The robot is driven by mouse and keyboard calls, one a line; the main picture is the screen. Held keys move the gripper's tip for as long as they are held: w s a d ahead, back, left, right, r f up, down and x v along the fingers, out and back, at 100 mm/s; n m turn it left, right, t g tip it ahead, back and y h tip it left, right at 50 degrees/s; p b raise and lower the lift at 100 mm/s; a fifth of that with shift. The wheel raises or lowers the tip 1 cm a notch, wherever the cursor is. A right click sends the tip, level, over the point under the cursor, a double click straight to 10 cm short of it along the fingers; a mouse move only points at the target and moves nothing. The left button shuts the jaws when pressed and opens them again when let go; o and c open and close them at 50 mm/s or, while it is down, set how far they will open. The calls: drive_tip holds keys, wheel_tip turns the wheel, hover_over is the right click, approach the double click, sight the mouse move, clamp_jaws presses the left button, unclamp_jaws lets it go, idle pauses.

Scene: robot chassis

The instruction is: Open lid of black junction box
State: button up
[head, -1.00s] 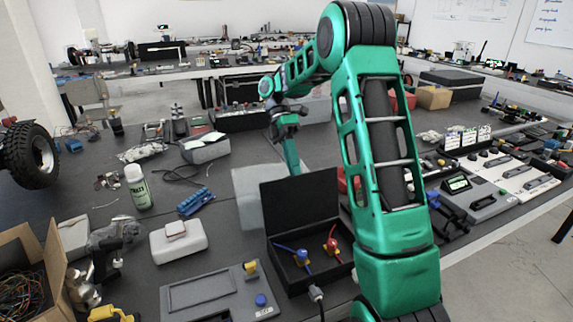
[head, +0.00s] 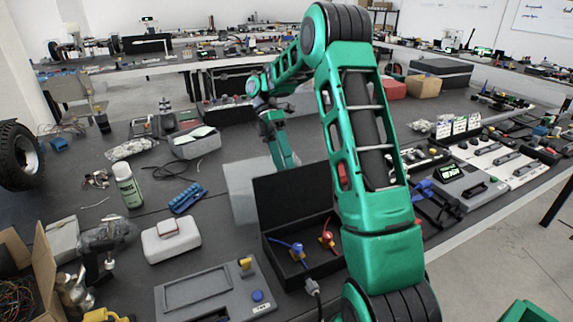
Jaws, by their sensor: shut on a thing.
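The black junction box (head: 322,268) is on the dark bench in the middle foreground. Its lid (head: 293,196) stands up at the back edge, so the inside is open to view. A blue connector (head: 296,250) and a red connector (head: 327,239) with yellow parts show inside. My green arm reaches over and beyond the box and bends down behind the lid. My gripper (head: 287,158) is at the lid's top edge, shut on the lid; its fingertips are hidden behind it. My upper arm covers the box's right side.
A pale block (head: 240,190) stands behind the lid. Grey and white panels crowd the bench at right.

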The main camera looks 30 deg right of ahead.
drive_tip(key=shift+o, duration=0.9)
drive_tip(key=shift+w+f, duration=0.2)
drive_tip(key=shift+w, duration=0.25)
drive_tip(key=shift+s+r, duration=0.2)
drive_tip(key=shift+s, duration=0.05)
drive_tip(key=shift+c, duration=0.4)
drive_tip(key=shift+s+a+r, duration=0.15)
drive_tip(key=shift+s+r, duration=0.1)
drive_tip(key=shift+s, duration=0.2)
drive_tip(key=c, duration=0.4)
drive_tip(key=shift+c, duration=0.2)
drive_tip(key=shift+r, duration=0.1)
drive_tip(key=v, duration=0.7)
drive_tip(key=shift+r, duration=0.2)
drive_tip(key=shift+w, duration=0.1)
